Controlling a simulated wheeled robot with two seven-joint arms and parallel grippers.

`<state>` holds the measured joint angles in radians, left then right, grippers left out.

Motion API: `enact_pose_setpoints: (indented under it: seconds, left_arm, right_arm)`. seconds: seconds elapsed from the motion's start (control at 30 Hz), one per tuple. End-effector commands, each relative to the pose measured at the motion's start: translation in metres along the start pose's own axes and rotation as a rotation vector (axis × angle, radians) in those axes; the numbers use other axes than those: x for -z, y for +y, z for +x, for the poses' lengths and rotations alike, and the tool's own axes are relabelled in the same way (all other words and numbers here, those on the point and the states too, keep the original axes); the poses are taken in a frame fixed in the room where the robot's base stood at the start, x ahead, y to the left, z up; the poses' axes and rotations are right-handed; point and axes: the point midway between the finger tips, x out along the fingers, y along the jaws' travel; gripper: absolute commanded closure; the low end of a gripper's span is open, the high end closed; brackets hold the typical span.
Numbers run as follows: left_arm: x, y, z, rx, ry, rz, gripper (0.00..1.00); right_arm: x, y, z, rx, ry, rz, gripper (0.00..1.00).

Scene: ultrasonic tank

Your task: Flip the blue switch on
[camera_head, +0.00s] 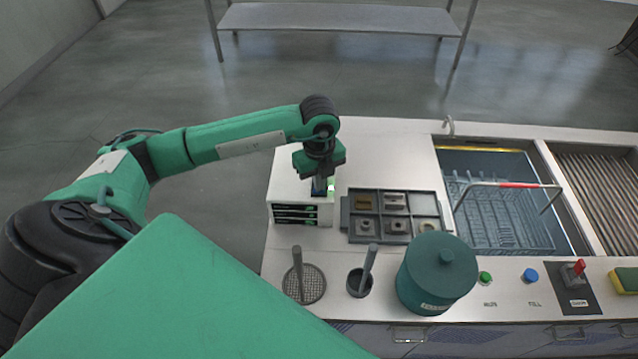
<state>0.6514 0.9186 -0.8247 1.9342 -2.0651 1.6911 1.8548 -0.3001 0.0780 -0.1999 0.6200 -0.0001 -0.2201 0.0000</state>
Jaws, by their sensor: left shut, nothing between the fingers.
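My left gripper (321,182) is shut and empty. It points down over the top of a white box (285,190) with dark slots in its front. A small dark blue part (319,188) shows at the fingertips, with a green patch (331,190) beside it. The gripper hides most of this spot, so I cannot tell whether it is a switch, its position, or whether the fingers touch it. A round blue knob (531,275) stands apart on the counter front at the right. My right gripper is not in view.
A parts tray (345,230) lies right of the box. A lidded teal pot (437,275), a cup (359,284) and a mesh-headed tool (311,286) stand in front. A tank with a basket (505,225), green knob (485,278) and red lever (578,268) are at right.

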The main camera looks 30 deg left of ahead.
Motion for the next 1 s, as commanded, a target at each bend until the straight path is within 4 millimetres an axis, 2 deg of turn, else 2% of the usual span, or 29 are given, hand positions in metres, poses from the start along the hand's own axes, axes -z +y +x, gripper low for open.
enact_pose_setpoints:
  seconds: [0.23, 1.0]
  left_arm:
    - [0.000, 0.001, -0.005, -0.004, 0.001, -0.001, 1.00]
    - [0.000, 0.000, -0.067, -0.003, 0.001, 0.000, 1.00]
  right_arm:
    - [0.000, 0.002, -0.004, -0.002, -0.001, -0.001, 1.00]
    - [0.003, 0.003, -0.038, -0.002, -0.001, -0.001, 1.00]
